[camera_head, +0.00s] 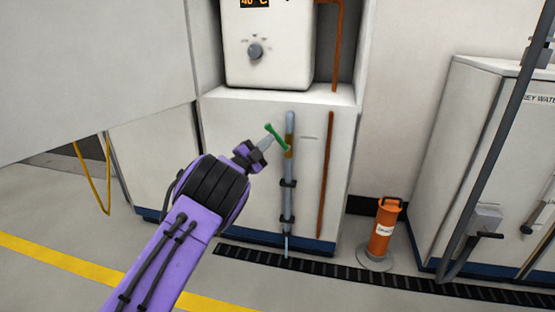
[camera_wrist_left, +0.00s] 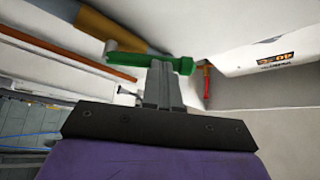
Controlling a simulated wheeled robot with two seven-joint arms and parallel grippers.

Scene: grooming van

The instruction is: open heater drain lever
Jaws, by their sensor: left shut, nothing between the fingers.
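The green drain lever (camera_head: 276,137) sits on a grey vertical pipe (camera_head: 289,160) with a brass section, below the white heater (camera_head: 268,45). In the head view the lever slants, its upper end to the left of the pipe. My left gripper (camera_head: 266,142) is shut and empty, its fingertips at the lever. In the left wrist view the green lever (camera_wrist_left: 150,60) lies across the tips of the shut fingers (camera_wrist_left: 160,75). I cannot tell whether they touch it. My right gripper is not in view.
A copper pipe (camera_head: 326,175) runs beside the grey pipe. An orange cylinder (camera_head: 383,230) stands on the floor to the right. A black floor grate (camera_head: 340,272) runs along the cabinet base. A white cabinet (camera_head: 470,150) stands at the right.

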